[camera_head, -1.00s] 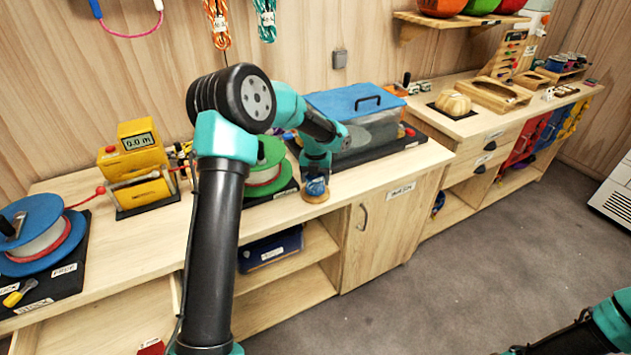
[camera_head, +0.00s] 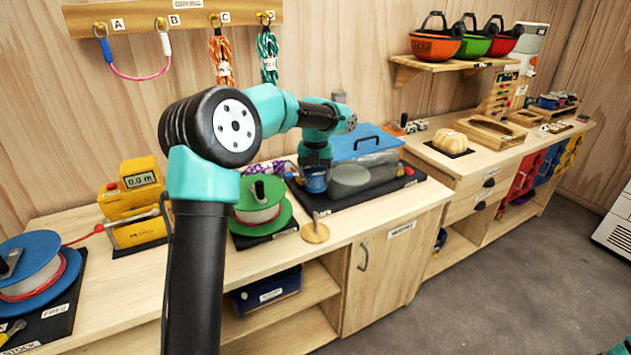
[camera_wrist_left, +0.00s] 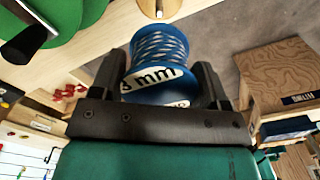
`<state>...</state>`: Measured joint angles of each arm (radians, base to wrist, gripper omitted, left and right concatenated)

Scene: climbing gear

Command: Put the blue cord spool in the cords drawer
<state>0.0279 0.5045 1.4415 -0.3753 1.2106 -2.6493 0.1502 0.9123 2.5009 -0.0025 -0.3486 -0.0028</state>
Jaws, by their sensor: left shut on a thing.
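My left gripper (camera_head: 316,184) is shut on the blue cord spool (camera_head: 313,182), above the worktop. In the left wrist view the spool (camera_wrist_left: 158,52) sits between the two dark fingers, with blue flanges, blue-white cord and a label reading "3 mm". A round wooden stand with an upright peg (camera_head: 315,232) stands empty below it. Two drawers with dark cup handles are in the right cabinet, an upper one (camera_head: 474,192) and a lower one (camera_head: 472,215); both look shut. Their labels are too small to read. My right gripper is out of frame.
A lidded blue-topped bin (camera_head: 366,145) stands close behind and right of the gripper. A green reel (camera_head: 262,210) and a yellow meter (camera_head: 135,200) are to the left. The cupboard door (camera_head: 380,265) is shut. Open floor lies in front.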

